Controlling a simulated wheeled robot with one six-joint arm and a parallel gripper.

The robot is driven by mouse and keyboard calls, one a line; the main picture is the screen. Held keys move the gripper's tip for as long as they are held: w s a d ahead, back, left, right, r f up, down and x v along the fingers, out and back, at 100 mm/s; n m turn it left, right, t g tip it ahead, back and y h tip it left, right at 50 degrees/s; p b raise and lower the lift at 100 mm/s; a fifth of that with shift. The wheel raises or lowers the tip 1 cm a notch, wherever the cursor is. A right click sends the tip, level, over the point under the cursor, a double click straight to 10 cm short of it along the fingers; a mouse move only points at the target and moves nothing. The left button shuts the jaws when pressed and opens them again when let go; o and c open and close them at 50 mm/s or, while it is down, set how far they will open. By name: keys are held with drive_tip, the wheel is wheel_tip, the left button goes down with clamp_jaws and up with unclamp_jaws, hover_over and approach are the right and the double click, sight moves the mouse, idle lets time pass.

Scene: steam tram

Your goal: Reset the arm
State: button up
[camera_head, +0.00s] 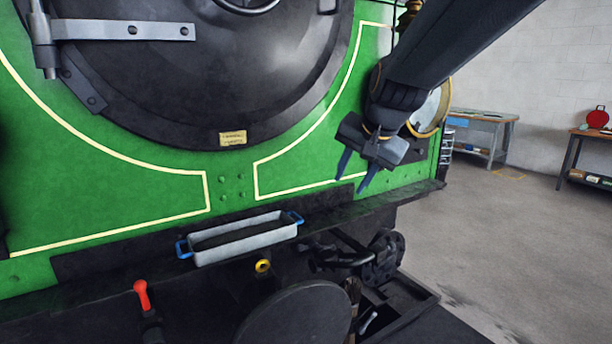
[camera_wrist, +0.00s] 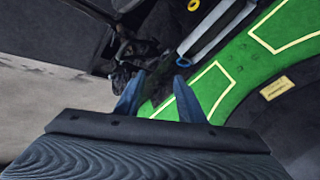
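My arm reaches in from the top right in the head view. My gripper (camera_head: 352,187) points down in front of the right part of the green tram front (camera_head: 300,170). Its two blue fingers are apart with nothing between them. In the wrist view my gripper (camera_wrist: 155,82) also shows its fingers spread and empty, with dark parts of the tram beyond. A grey tray with blue handles (camera_head: 243,241) sits on the dark ledge to the left of my gripper. Part of the tray (camera_wrist: 218,28) shows at the top of the wrist view.
A round lamp (camera_head: 432,108) is close behind my wrist. A red-handled lever (camera_head: 141,294), a yellow ring (camera_head: 263,266) and a round buffer (camera_head: 298,316) are low in front. Two workbenches (camera_head: 480,117) (camera_head: 592,134) stand at the right wall. The floor between is open.

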drive_tip(key=s+d+f+n+g+h, duration=0.1)
drive_tip(key=s+d+f+n+g, duration=0.1)
drive_tip(key=s+f, duration=0.9)
drive_tip(key=s+d+f+n+g+h, duration=0.1)
drive_tip(key=s+d+f+n+g, duration=0.2)
drive_tip(key=s+d+f, duration=0.4)
drive_tip(key=s+f+n, duration=0.1)
drive_tip(key=s+f, duration=0.3)
drive_tip(key=s, duration=0.1)
drive_tip(key=shift+f, duration=0.4)
